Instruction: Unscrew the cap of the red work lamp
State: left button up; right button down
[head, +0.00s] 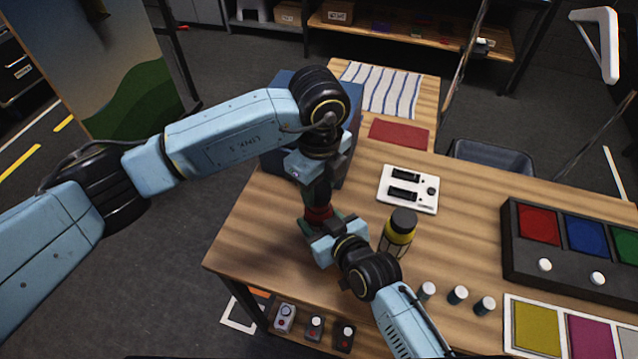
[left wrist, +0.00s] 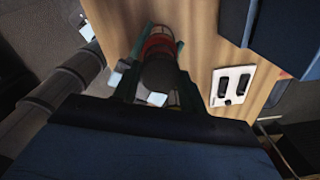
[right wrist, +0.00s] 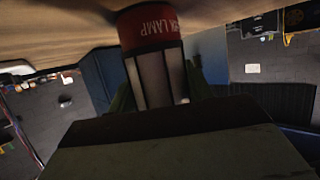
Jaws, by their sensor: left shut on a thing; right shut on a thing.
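The red work lamp (head: 319,213) stands near the left edge of the wooden table, mostly hidden between my grippers. Its red band and dark cap (left wrist: 160,73) show in the left wrist view. My left gripper (head: 318,190) points down from above, its fingers closed on either side of the cap. My right gripper (head: 318,228) comes in low from the front and is shut on the lamp's body. In the right wrist view the lamp's red lettered part (right wrist: 150,28) and caged clear section (right wrist: 157,78) lie between its fingers. The exact finger contacts are partly hidden.
A yellow lamp with a dark cap (head: 398,232) stands close to the right arm. A white switch panel (head: 408,189), a blue box (head: 283,150), several small cylinders (head: 457,295) and a dark button tray (head: 520,265) are also on the table (head: 470,200).

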aim_at(319, 190)
pick_arm(q)
jog(key=shift+r, duration=2)
pick_arm(e)
jog(key=c, duration=0.5)
grip_release()
jog(key=shift+s+d, duration=0.1)
